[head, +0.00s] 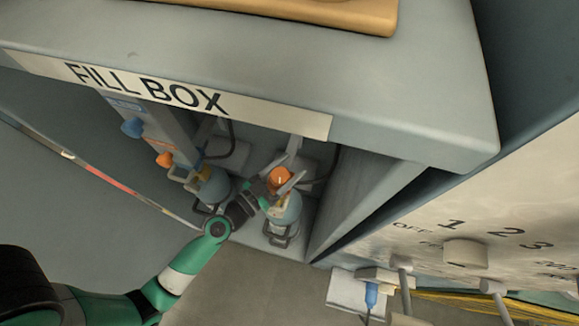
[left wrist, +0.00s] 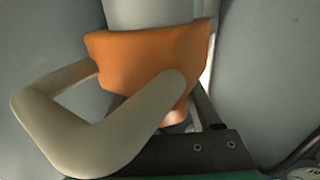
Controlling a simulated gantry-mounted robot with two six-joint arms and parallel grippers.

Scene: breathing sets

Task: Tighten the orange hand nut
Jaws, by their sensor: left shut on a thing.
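The orange hand nut (head: 279,176) sits at the top of the right-hand breathing set, inside the fill box. My left gripper (head: 283,184) reaches it from the lower left and is shut on it. In the left wrist view the orange nut (left wrist: 150,55) fills the upper middle, around a pale grey cylindrical part. My right gripper is not in view.
A second breathing set with an orange part (head: 165,159) and a blue knob (head: 132,127) stands to the left. The fill box's top edge (head: 290,122) overhangs the sets.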

